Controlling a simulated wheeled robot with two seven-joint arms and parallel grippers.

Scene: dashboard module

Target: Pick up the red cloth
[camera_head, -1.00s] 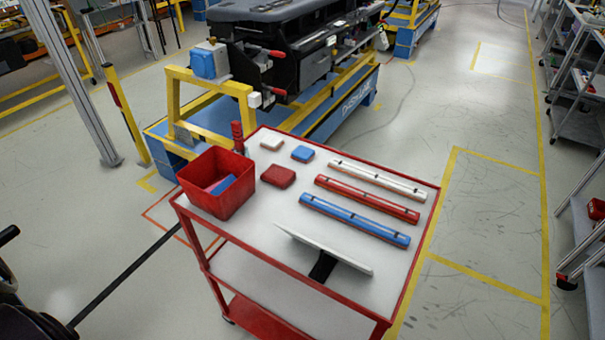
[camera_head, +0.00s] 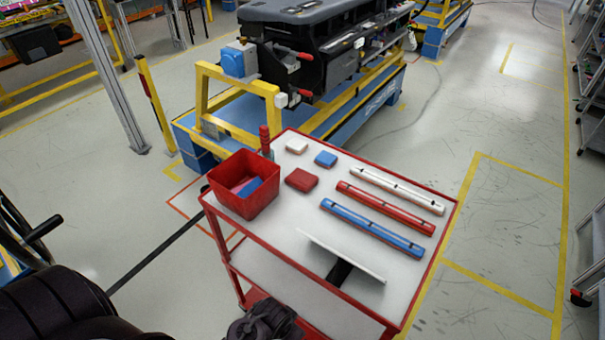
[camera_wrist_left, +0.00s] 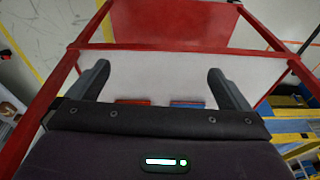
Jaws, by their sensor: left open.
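The red cloth (camera_head: 301,180) is a small flat folded pad on the white top of the cart (camera_head: 300,215), just right of the red bin (camera_head: 244,185). A white cloth (camera_head: 296,146) and a blue cloth (camera_head: 326,159) lie behind it. In the left wrist view my left gripper (camera_wrist_left: 157,82) has its two fingers wide apart with nothing held between them. A red edge (camera_wrist_left: 132,101) and a blue edge (camera_wrist_left: 187,103) show beyond its dark body; I cannot tell what they belong to. My right gripper is not in view.
White, red (camera_head: 386,207) and blue (camera_head: 372,228) bars lie on the cart's right half. A blue item lies in the bin. A yellow-framed dashboard station (camera_head: 240,85) stands behind the cart. Dark parts of mine fill the lower left.

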